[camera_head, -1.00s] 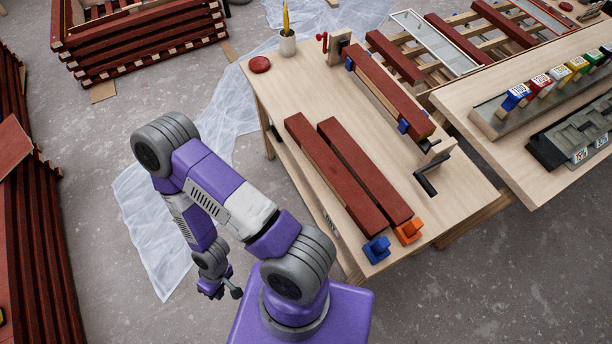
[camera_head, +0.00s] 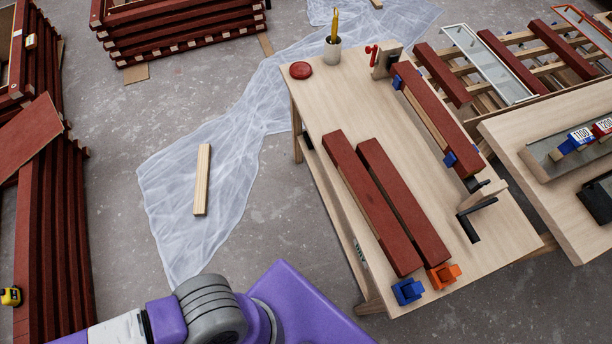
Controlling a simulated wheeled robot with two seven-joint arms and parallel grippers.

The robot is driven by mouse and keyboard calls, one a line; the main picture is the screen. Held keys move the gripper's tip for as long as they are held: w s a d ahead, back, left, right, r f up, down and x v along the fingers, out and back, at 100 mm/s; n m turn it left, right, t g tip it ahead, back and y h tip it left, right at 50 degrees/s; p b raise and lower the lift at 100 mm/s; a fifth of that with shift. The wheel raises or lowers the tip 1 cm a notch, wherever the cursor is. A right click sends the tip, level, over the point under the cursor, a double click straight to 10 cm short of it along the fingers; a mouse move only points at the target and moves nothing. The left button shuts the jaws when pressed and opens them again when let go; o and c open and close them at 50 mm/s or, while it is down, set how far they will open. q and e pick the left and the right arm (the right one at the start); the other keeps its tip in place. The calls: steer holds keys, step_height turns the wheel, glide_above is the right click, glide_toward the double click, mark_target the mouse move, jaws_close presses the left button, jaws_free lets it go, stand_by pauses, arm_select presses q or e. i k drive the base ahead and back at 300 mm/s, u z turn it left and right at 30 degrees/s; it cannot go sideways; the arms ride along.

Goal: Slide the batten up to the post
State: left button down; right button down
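Two dark red battens lie side by side on the wooden bench (camera_head: 330,95): a left one (camera_head: 372,205) and a right one (camera_head: 403,200). A blue clamp-like block (camera_head: 407,291) and an orange one (camera_head: 443,276) sit at their near ends. A third red batten (camera_head: 436,112) lies along the bench's right side, with blue pieces beside it. A short upright post (camera_head: 386,60) with a red knob stands at the far end of this third batten; I cannot tell whether they touch. My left arm shows at the bottom edge, but neither gripper is in view.
A black crank handle (camera_head: 468,226) is at the near right. A second bench (camera_head: 545,185) with labelled blocks stands right. Plastic sheeting (camera_head: 236,150) covers floor to the left.

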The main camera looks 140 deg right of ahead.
mark_target(400, 254)
steer(key=u, duration=2.05)
steer(key=i, duration=0.45)
steer(key=z, duration=0.15)
steer(key=k, duration=0.1)
steer(key=u, duration=1.95)
